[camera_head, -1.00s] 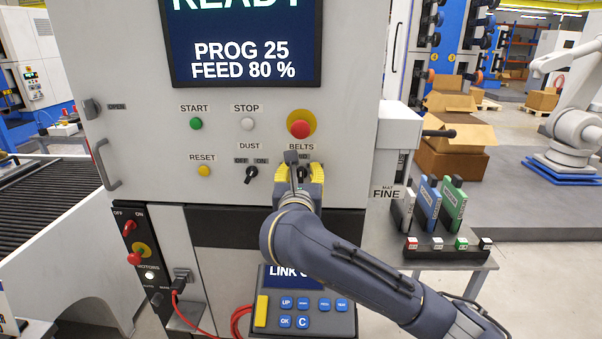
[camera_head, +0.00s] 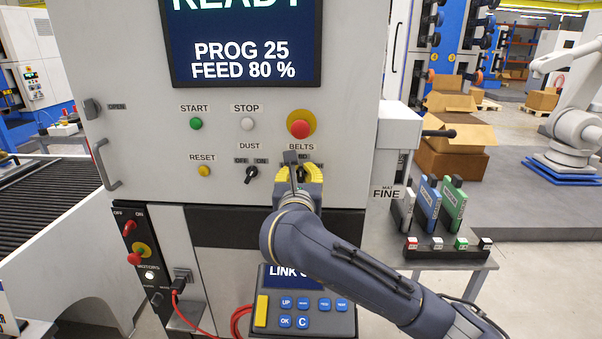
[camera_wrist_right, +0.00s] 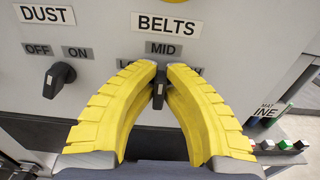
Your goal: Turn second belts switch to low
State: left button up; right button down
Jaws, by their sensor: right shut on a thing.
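The BELTS switch (camera_wrist_right: 158,92) is a black rotary knob on the light grey panel, under the BELTS and MID labels in the right wrist view. Its handle looks about upright, toward MID. The labels on either side of it are mostly covered by my fingers. My right gripper (camera_wrist_right: 160,76) has its yellow fingers shut on the knob, one on each side. In the head view my right gripper (camera_head: 304,172) is at the panel below the BELTS label, and my wrist hides most of the knob. My left gripper is not in view.
The DUST switch (camera_head: 251,175) is just left of the BELTS knob. A red mushroom button (camera_head: 299,129) sits above it, with the START (camera_head: 196,124) and RESET (camera_head: 204,171) buttons to the left. A keypad pendant (camera_head: 305,312) hangs below my arm.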

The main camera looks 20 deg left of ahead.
jog(key=shift+f+n, duration=0.1)
jog(key=shift+n, duration=0.2)
jog(key=n, duration=0.3)
jog(key=shift+a+n, duration=0.15)
jog(key=shift+n, duration=0.25)
jog(key=n, duration=0.4)
jog(key=shift+a, duration=0.15)
jog(key=shift+s+n, duration=0.1)
jog(key=shift+n, duration=0.2)
jog(key=c, duration=1.5)
grip_release()
jog(key=shift+f, duration=0.1)
jog(key=shift+s, duration=0.1)
jog(key=v, duration=1.1)
jog(key=shift+s, duration=0.4)
